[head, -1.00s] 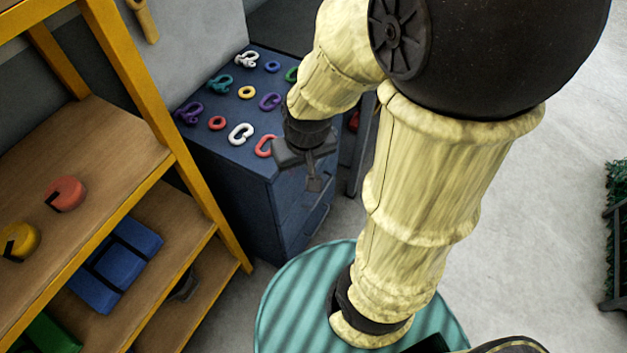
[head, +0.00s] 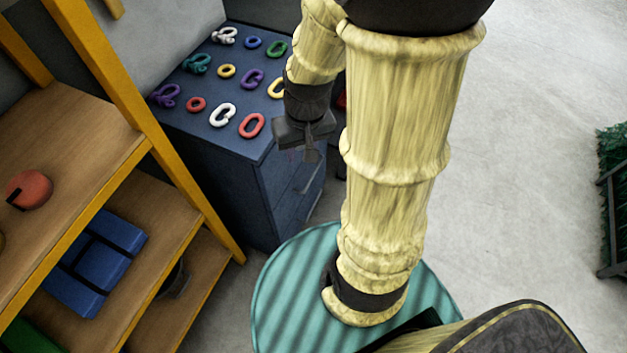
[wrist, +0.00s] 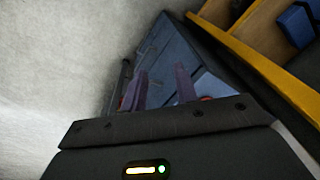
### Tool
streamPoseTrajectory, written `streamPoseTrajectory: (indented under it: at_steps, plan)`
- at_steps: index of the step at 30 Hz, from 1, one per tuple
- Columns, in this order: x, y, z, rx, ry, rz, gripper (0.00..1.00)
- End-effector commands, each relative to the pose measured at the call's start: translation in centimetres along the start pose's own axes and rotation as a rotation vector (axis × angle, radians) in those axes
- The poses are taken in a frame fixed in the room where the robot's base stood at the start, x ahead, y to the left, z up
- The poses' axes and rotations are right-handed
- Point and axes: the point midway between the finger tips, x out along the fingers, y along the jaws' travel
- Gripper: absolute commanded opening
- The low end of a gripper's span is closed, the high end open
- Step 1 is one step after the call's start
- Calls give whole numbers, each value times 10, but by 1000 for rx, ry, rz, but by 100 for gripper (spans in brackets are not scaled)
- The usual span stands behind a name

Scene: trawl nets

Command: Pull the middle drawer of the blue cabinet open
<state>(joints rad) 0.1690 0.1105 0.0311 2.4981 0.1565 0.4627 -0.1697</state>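The blue cabinet (head: 222,178) stands behind the turquoise striped round top of my base in the head view. Its drawer fronts (head: 297,188) face right and are seen at a steep angle; they look closed. I cannot clearly pick out the middle drawer or its handle. My gripper (head: 310,152) hangs just right of the cabinet's top edge, in front of the drawer side, apparently apart from it. In the wrist view the cabinet (wrist: 180,48) lies beyond my gripper (wrist: 160,85), whose two fingers stand apart with nothing seen between them.
Several coloured rings and shackles, such as a white one (head: 222,115), lie on the cabinet top. A yellow-framed wooden shelf (head: 178,185) stands close on the left, holding blue blocks (head: 97,262) and a red disc.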

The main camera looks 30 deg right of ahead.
Motion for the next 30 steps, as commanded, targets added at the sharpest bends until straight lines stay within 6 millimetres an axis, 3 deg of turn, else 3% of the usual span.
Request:
streamPoseTrajectory:
  at_steps: [1,6,18,26,30]
  plan:
    - [34,10,2,35,-32,-20,30]
    - [90,27,5,120,-120,-111,30]
    - [212,64,0,310,-207,-428,30]
    - [285,95,-15,426,-146,-675,30]
    - [321,120,-24,493,-66,-807,30]
